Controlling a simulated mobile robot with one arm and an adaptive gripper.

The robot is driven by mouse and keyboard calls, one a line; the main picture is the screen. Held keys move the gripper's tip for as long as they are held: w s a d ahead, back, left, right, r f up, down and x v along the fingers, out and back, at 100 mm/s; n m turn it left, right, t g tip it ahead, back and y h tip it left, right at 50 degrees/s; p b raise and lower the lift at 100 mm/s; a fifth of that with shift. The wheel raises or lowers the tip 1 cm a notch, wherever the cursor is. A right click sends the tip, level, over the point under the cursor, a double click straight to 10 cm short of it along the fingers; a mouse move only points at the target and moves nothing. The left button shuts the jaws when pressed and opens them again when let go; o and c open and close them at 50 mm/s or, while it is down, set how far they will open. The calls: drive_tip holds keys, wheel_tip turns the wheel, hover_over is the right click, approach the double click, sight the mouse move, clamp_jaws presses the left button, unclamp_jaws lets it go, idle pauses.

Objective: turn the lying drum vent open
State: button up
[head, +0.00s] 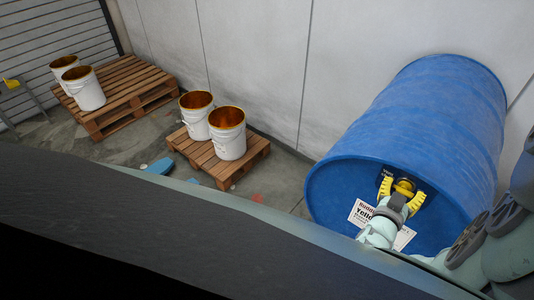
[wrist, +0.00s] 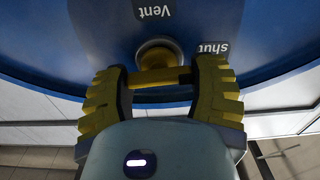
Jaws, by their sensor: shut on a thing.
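The blue drum (head: 420,110) lies on its side at the right of the head view, its flat end facing me. Its vent (head: 404,185) is a yellow-brass fitting on that end. In the wrist view the vent shows as a round brass body (wrist: 158,54) with a yellow bar handle (wrist: 158,78) lying crosswise. My gripper (head: 402,190) has its yellow ribbed fingers on both sides of the handle and is shut on it. The words "Vent" (wrist: 153,11) and "shut" (wrist: 213,47) appear upside down in the wrist view. The handle's ends are hidden by the fingers.
A white label (head: 362,213) on the drum end is partly covered by my arm. A pale wall (head: 270,60) runs behind the drum.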

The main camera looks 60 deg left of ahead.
drive_tip(key=shift+s+n+b, duration=0.1)
drive_tip(key=shift+n+b, duration=0.4)
drive_tip(key=shift+b, duration=0.1)
drive_tip(key=n+b, duration=0.1)
drive_tip(key=b, duration=0.1)
drive_tip(key=n+b, duration=0.2)
drive_tip(key=b, duration=0.1)
drive_tip(key=shift+a+f+n+b, duration=0.1)
drive_tip(key=shift+f+n+b, duration=0.2)
drive_tip(key=shift+f, duration=0.05)
drive_tip(key=n+b, duration=0.4)
drive_tip(key=b, duration=0.1)
drive_tip(key=shift+a+f+n, duration=0.1)
drive_tip(key=shift+n, duration=0.2)
drive_tip(key=n+b, duration=0.3)
drive_tip(key=n, duration=0.1)
drive_tip(key=shift+b, duration=0.4)
drive_tip(key=shift+r+n+b, duration=0.2)
drive_tip(key=shift+n+b, duration=1.05)
drive_tip(key=shift+n, duration=0.75)
drive_tip(key=o, duration=1.2)
drive_tip(key=shift+s, duration=0.1)
